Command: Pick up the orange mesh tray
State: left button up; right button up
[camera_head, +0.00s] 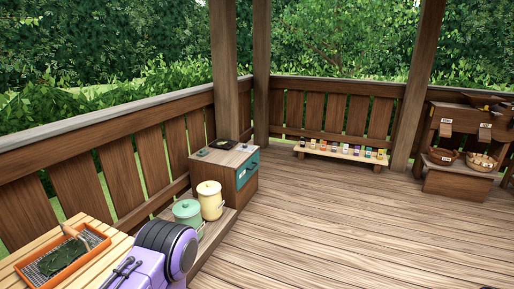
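The orange mesh tray (98,243) lies at the lower left on a light slatted wooden bench. It has an orange rim and a dark mesh bottom. A dark green leafy heap (62,258) lies in it, and a wooden-handled tool (74,235) rests over its far edge. Neither of my grippers shows in the head view. A purple and black part at the bottom, just right of the tray, looks like a link of my own arm. No gripper is seen touching the tray.
A green pot (188,213) and a yellow pot (210,203) stand on a low platform beside a teal-fronted wooden cabinet (240,170). A low shelf of small colored items (340,152) stands by the back railing. A wooden stand (455,182) is at right. The middle floor is clear.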

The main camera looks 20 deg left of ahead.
aim_at(51, 264)
jog(key=u, duration=0.85)
jog(key=i, duration=1.3)
jog(key=u, duration=1)
